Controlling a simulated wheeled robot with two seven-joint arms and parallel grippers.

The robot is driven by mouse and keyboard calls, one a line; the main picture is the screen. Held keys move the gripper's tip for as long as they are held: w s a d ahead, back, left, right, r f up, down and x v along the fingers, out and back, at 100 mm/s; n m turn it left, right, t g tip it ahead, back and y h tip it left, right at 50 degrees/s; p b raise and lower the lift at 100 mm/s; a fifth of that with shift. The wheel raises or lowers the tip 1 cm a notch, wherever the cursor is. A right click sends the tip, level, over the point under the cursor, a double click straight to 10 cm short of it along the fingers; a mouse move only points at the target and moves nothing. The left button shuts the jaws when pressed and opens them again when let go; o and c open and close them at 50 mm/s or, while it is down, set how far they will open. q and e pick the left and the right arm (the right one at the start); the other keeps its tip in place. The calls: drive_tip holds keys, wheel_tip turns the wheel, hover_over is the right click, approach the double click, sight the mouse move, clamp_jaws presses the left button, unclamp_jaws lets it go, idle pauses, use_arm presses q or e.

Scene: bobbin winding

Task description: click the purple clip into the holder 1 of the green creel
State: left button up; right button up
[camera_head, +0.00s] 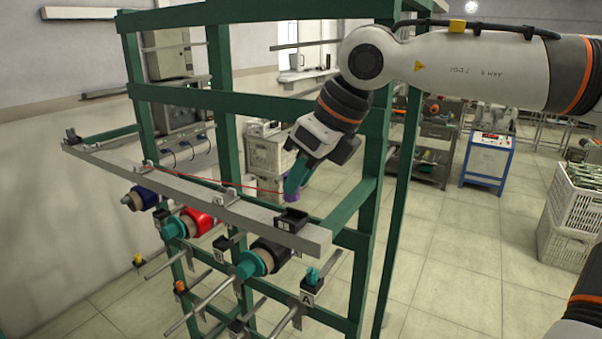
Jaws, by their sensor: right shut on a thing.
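The green creel (373,160) fills the middle and left of the view, with a grey bar (190,190) across its front. A black holder (291,218) sits near the bar's right end. The label on its front is too small to read, so I cannot tell whether it is holder 1. My right gripper (296,180), with teal fingers, is shut on the purple clip (291,192) and holds it just above and behind that holder. The fingers partly hide the clip. A red thread (240,187) runs left from near the clip along the bar. My left gripper is not in view.
Below the bar, blue, red (196,222) and black (270,254) bobbins sit on spindles. Small brackets stand along the bar. Grey crates (268,154) are behind the creel; a white crate (575,205) stands far right.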

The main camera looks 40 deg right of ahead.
drive_tip(key=shift+f, duration=0.2)
drive_tip(key=shift+f+b, duration=1.9)
drive_tip(key=shift+b, duration=0.1)
drive_tip(key=shift+r, duration=0.1)
drive_tip(key=o, duration=1)
drive_tip(key=b+v, duration=0.2)
drive_tip(key=v, duration=1)
